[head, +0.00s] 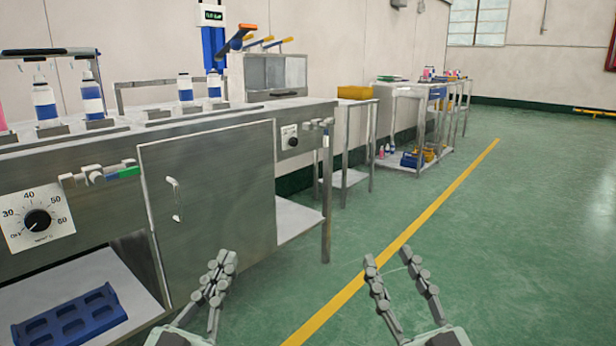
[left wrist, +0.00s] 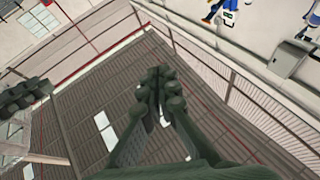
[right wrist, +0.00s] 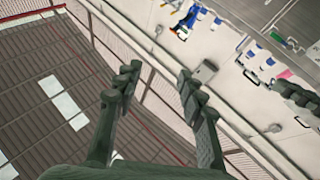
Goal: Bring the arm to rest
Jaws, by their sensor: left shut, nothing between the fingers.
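My left gripper (head: 222,268) is in the lower middle of the head view, in front of the steel bench. Its fingertips meet and nothing is between them; the left wrist view also shows them together (left wrist: 163,78). My right gripper (head: 388,262) is to the right of it, over the green floor and yellow line. Its fingers are apart and empty, and the gap also shows in the right wrist view (right wrist: 157,85). Both grippers point upward and touch nothing that I can see.
A steel bench (head: 205,200) with a dial (head: 37,221) and several bottles fills the left. A blue tray (head: 70,318) lies on its lower shelf. Side tables (head: 349,179) stand along the wall. The green floor (head: 530,230) on the right is clear.

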